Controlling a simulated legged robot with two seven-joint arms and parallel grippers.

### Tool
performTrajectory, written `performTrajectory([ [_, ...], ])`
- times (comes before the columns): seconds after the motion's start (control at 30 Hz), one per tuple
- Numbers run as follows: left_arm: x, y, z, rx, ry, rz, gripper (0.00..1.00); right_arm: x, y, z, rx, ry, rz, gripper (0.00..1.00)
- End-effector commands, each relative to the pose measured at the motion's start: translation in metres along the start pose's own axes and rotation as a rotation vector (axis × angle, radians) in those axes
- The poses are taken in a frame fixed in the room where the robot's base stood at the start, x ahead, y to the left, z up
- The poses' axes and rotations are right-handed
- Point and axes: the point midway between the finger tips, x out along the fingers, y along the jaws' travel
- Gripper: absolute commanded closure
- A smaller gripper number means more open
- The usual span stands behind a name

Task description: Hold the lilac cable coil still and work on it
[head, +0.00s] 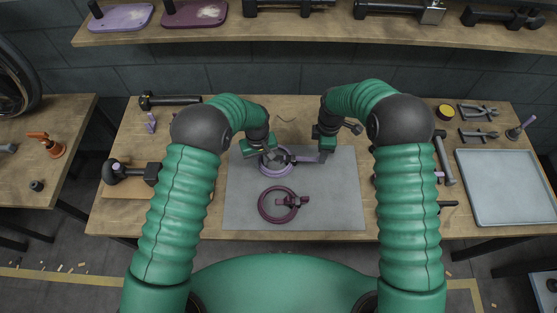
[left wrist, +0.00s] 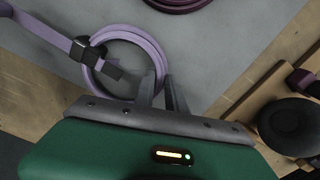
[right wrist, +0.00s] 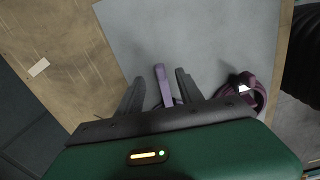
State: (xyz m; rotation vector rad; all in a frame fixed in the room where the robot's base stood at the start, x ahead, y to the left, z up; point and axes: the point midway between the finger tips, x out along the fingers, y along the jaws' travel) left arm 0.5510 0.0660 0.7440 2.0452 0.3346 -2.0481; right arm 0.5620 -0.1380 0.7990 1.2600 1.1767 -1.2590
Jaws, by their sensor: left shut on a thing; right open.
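The lilac cable coil (head: 272,174) lies on the grey mat (head: 342,205), and it also shows in the left wrist view (left wrist: 153,43). A lilac strap (head: 307,159) with a black buckle (left wrist: 88,51) runs from it to the right in the head view. My left gripper (head: 264,154) is shut on the coil's rim, its fingers (left wrist: 163,88) close together there. My right gripper (head: 325,156) is open at the strap's free end. In the right wrist view the strap end (right wrist: 162,84) shows between the spread fingers; contact cannot be told.
A plum coil (head: 262,208) with its own strap lies nearer on the mat. A hammer (head: 170,100) and a black-handled tool (head: 130,173) lie left. Pliers (head: 478,134) and a grey tray (head: 503,187) lie right. The mat's right front is clear.

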Motion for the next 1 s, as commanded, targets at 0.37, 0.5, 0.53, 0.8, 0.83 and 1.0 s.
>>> performTrajectory([
  [0.37,0.0,0.0,0.0,0.0,0.0,0.001,1.0,-0.037,0.0,0.001,0.001,0.0,0.001,0.56],
  [0.5,0.0,0.0,0.0,0.0,0.0,0.001,1.0,-0.044,0.0,0.001,0.001,-0.001,-0.002,0.56],
  [0.53,0.0,0.0,0.0,0.0,0.001,0.001,1.0,-0.045,-0.001,0.001,0.001,-0.001,-0.002,0.56],
  [0.8,0.0,0.0,0.0,0.0,0.001,0.001,1.0,-0.045,0.0,0.001,0.001,-0.001,-0.001,0.56],
  [0.83,0.0,0.0,0.0,0.0,0.001,0.001,0.83,-0.045,0.0,0.0,0.001,-0.001,-0.002,0.56],
  [1.0,0.0,0.0,0.0,0.0,0.001,0.0,0.61,-0.044,0.0,0.0,0.001,-0.001,-0.001,0.56],
])
